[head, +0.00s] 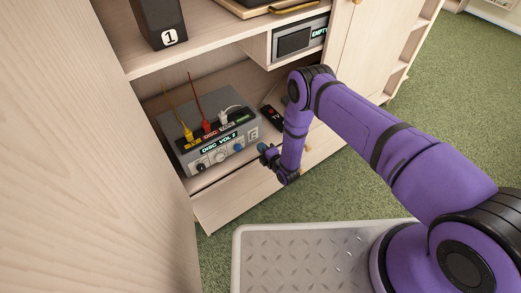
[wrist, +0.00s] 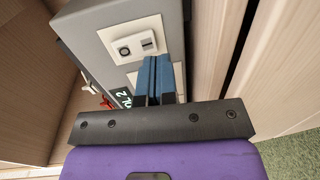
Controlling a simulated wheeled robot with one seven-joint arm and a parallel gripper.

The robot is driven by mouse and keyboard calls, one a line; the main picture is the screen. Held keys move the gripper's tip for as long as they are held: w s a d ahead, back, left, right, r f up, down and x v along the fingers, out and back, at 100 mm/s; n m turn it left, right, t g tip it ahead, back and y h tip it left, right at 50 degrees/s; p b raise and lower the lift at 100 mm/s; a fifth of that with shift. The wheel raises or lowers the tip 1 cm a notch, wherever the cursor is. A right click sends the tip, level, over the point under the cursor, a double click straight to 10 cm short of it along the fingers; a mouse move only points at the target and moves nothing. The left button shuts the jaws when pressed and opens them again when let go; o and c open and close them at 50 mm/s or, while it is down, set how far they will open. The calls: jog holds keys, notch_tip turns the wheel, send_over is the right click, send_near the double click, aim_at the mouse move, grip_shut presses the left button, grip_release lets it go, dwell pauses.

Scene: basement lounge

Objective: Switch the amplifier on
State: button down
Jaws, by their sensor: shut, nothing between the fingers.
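The amplifier is a grey box (head: 213,147) on the low shelf. Its front has a lit display (head: 220,143) reading "DISC VOL 2", several knobs and a pale switch plate (head: 253,133) at the right end. In the wrist view the switch plate (wrist: 133,40) carries a small raised block with a dark round spot and a dark slot. My gripper (head: 263,150) is shut and empty just in front of the amplifier's right end. In the wrist view its blue fingertips (wrist: 156,62) lie beside the plate's lower right edge. I cannot tell whether they touch it.
Yellow, red and white plugs (head: 206,125) with cables stand on top of the amplifier. A dark remote (head: 271,115) lies to its right. A speaker marked 1 (head: 160,20) stands on the shelf above, near a unit reading "EMPTY" (head: 300,39). A wooden panel (head: 85,170) closes the left side.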

jog(key=s+d+f, duration=0.1)
jog(key=s+d, duration=0.5)
jog(key=s, duration=0.2)
jog(key=shift+s+f, duration=0.15)
jog(key=shift+s, duration=0.15)
dwell(0.4)
